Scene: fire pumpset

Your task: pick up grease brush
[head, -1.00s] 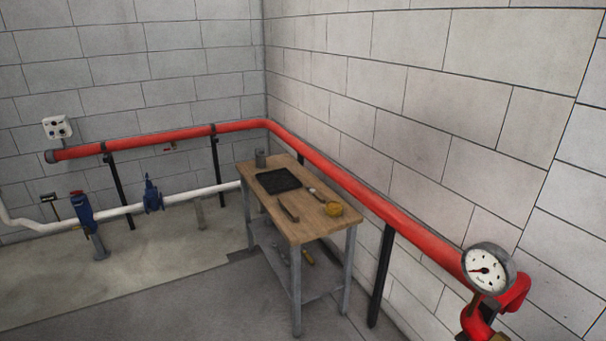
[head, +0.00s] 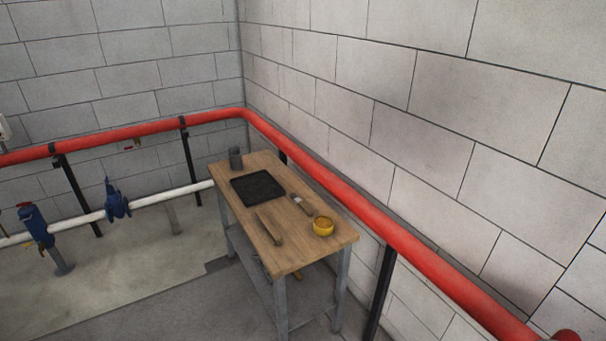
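A wooden-topped workbench (head: 290,259) with grey legs stands in the corner. On its top, a small brush-like tool (head: 302,204) with a pale end lies between the black tray and a yellow bowl; it looks like the grease brush, though it is small in view. A dark brown elongated object (head: 269,228) lies nearer the front left edge; I cannot tell what it is. The yellow bowl (head: 323,227) holds something brownish-yellow and sits near the right end. Neither of my grippers is in view.
A black tray (head: 257,188) and a grey cup (head: 235,158) are on the bench's far part. A red pipe (head: 330,190) runs along the wall behind it. Blue valves (head: 117,200) and a white pipe (head: 156,200) are at left. The floor before the bench is clear.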

